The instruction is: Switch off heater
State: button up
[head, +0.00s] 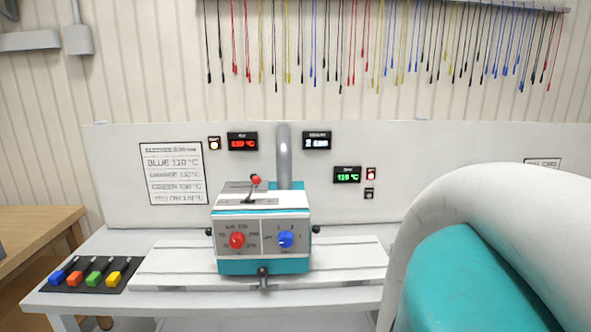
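The machine with the heater controls (262,267) is a white and teal box in the middle of the bench in the head view. Its front has a red knob (237,240) on the left and a blue knob (286,239) on the right, each with small markings around it. Their exact settings are too small to tell. A lever with a red ball (255,180) stands on top. A red display (242,141), a white display (316,141) and a green display (347,174), apparently reading 110 °C, are lit on the panel behind. My gripper is not in view.
My arm fills the lower right and hides that bench end. A black tray (130,285) with several coloured-handled tools lies at the front left. A temperature chart (173,174) is on the panel. Lit indicators (214,143) sit beside displays. Cables (380,45) hang above.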

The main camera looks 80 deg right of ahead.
aim_at(256, 180)
jog(key=z, duration=1.4)
